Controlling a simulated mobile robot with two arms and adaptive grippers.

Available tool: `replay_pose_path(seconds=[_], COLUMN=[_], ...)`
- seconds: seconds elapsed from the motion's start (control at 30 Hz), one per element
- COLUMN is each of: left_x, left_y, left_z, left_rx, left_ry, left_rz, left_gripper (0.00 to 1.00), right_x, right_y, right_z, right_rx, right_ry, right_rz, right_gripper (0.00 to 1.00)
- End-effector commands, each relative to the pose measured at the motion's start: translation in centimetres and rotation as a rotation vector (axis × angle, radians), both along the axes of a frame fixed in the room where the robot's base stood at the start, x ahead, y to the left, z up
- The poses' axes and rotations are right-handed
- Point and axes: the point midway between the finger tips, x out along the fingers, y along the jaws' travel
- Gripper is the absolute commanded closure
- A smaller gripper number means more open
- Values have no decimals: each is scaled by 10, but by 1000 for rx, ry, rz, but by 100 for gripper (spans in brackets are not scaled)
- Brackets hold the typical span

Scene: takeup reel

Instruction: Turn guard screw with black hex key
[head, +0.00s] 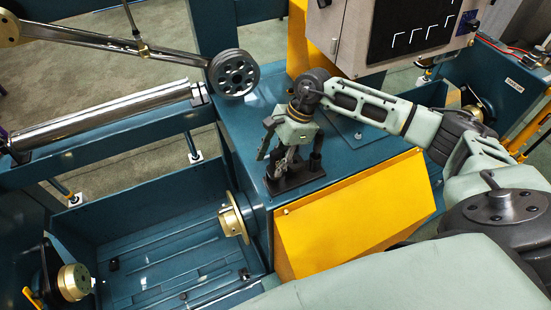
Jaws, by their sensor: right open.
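My right gripper (289,155) points down over a small black holder (300,180) on the blue machine top. Its fingers are spread apart around the upright dark and grey pieces standing in the holder. I cannot pick out the black hex key among these pieces, and the gripper partly hides them. Whether the fingers touch anything is unclear. The yellow guard (350,215) slopes down in front of the holder. My left gripper is not in view.
A grey spoked pulley (233,74) and a shiny roller (110,115) are at the left. A control box (400,30) hangs behind my right arm. A brass hub (233,219) sticks out into the blue bay left of the guard. The blue top beside the holder is mostly clear.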

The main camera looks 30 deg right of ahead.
Motion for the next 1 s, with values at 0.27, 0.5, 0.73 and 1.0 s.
replay_pose_path(seconds=[0.27, 0.5, 0.73, 1.0], left_x=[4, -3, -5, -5], left_y=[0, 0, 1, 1], left_z=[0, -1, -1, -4], left_rx=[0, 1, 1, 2], left_ry=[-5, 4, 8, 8], left_rz=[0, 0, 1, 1], left_gripper=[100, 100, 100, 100], right_x=[0, 0, 0, 1], right_y=[0, 0, 0, 0], right_z=[0, 0, 1, 6], right_rx=[0, 0, 1, 1], right_ry=[0, 0, -1, -4], right_rz=[0, 0, 1, 1], right_gripper=[75, 96, 100, 100])
